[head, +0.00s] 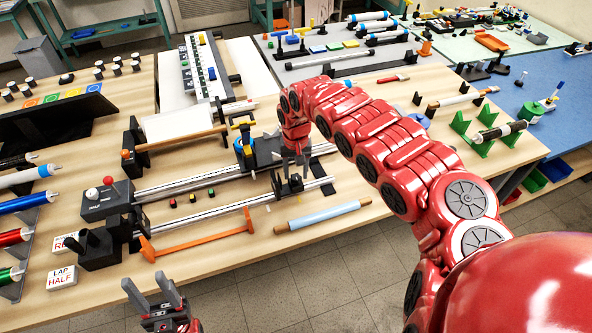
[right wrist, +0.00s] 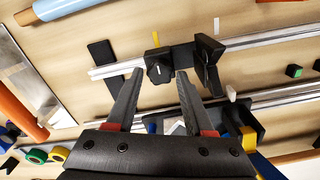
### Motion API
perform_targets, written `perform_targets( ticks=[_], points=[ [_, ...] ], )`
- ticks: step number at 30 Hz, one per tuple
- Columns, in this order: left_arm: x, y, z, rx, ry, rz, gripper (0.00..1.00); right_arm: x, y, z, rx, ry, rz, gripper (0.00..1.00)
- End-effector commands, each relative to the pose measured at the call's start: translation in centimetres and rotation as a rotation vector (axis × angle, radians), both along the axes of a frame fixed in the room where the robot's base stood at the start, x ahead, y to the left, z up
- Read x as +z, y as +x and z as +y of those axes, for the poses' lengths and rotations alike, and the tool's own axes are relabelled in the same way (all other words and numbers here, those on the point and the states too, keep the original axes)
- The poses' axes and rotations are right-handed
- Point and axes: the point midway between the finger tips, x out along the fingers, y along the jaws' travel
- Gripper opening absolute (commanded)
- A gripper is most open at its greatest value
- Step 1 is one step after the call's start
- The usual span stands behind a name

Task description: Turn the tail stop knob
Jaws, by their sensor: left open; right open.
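The tail stop is a black block on a silver rail at the table's front. Its black knob (right wrist: 160,70), with a white mark, shows in the right wrist view between and just beyond my fingertips. In the head view the tail stop (head: 287,186) sits near the right end of the front rail (head: 232,207). My right gripper (right wrist: 160,74) is open around the knob's line, pointing down; I cannot tell whether a finger touches it. It also shows in the head view (head: 297,165), above the tail stop. My left gripper (head: 153,288) is open and empty, off the table's front edge.
A second rail (head: 190,183) runs behind the front one. A black upright plate (right wrist: 208,62) stands beside the knob. A light blue roller (head: 323,215) and an orange bar (head: 198,234) lie in front. The black headstock (head: 103,243) stands at the left.

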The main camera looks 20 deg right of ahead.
Motion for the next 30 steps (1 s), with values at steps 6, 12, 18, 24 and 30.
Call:
perform_targets(
  ticks=[6, 12, 18, 24, 30],
  points=[
    [0.12, 0.00, -0.01, 0.000, 0.000, 0.000, 0.50, -0.65, 0.03, -0.02, 0.000, 0.000, -0.001, 0.53],
    [0.10, 0.00, 0.01, 0.000, 0.000, 0.000, 0.50, -0.65, 0.01, -0.02, 0.000, 0.000, -0.001, 0.46],
    [0.10, 0.01, 0.00, 0.000, 0.000, 0.000, 0.50, -0.64, -0.01, -0.03, -0.001, 0.000, 0.000, 0.10],
    [0.10, 0.00, 0.00, 0.000, 0.000, 0.000, 0.50, -0.65, -0.03, -0.02, 0.000, 0.000, 0.000, 0.00],
    [0.11, 0.00, 0.00, 0.000, 0.000, 0.000, 0.50, -0.64, -0.03, -0.02, 0.026, 0.000, 0.001, 0.00]
  ],
)
